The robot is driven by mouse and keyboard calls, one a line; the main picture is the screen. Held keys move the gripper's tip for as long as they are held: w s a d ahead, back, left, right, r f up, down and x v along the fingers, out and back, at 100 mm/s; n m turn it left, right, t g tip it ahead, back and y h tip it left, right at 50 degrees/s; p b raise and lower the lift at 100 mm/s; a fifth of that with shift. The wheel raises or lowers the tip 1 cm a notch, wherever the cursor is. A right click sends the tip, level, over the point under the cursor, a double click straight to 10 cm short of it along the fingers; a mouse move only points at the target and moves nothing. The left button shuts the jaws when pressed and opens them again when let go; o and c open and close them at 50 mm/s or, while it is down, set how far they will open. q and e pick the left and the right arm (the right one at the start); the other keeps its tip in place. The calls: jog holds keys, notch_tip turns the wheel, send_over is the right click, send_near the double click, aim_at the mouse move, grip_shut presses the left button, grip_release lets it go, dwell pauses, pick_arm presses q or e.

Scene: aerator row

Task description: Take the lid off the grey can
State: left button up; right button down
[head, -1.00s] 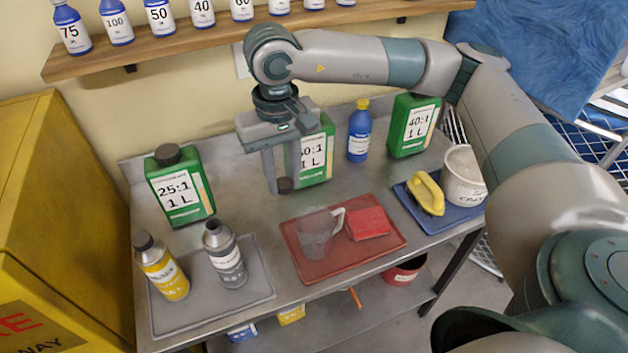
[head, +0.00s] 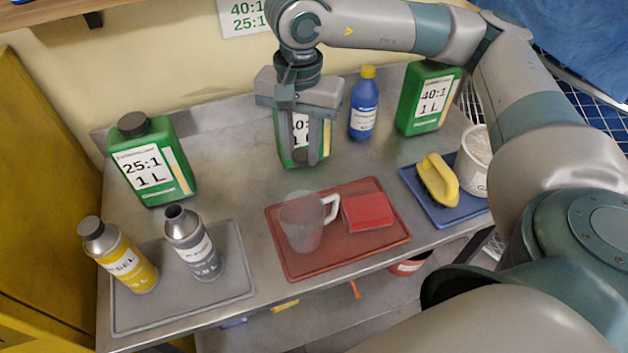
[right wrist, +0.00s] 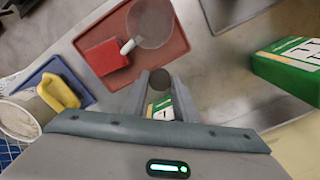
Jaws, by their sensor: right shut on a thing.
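The grey can (head: 193,243) stands upright on the grey tray (head: 236,294) at the front left, its neck open with no lid on it. My right gripper (head: 302,158) is well to the right of and behind the can, pointing down in front of the middle green jug (head: 289,150). It is shut on a small dark round lid (head: 300,155), which also shows between the fingers in the right wrist view (right wrist: 160,81). The fingers hide part of the jug. My left gripper is not in view.
A yellow can (head: 122,257) with its lid on stands left of the grey can. A red tray (head: 290,268) holds a clear jug (head: 302,222) and a red block (head: 367,211). Another green jug (head: 152,165) stands at back left. Bare metal lies between.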

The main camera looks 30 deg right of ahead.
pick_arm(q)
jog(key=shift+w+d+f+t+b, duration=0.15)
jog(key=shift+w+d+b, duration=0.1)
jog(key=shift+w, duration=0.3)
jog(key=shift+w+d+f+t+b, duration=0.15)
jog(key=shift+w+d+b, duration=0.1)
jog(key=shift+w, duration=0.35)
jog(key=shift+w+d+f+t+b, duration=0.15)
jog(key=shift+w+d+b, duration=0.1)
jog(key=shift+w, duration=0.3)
pick_arm(e)
jog(key=shift+s+d+f+m, duration=0.2)
jog(key=shift+f+m, duration=0.25)
jog(key=shift+f, duration=0.25)
jog(key=shift+s+d+f+m, duration=0.15)
jog(key=shift+s+f+m, duration=0.1)
jog(key=shift+f+m, duration=0.35)
jog(key=shift+s+d+f+m, duration=0.2)
jog(key=shift+f+m, duration=0.15)
jog(key=shift+f, duration=0.45)
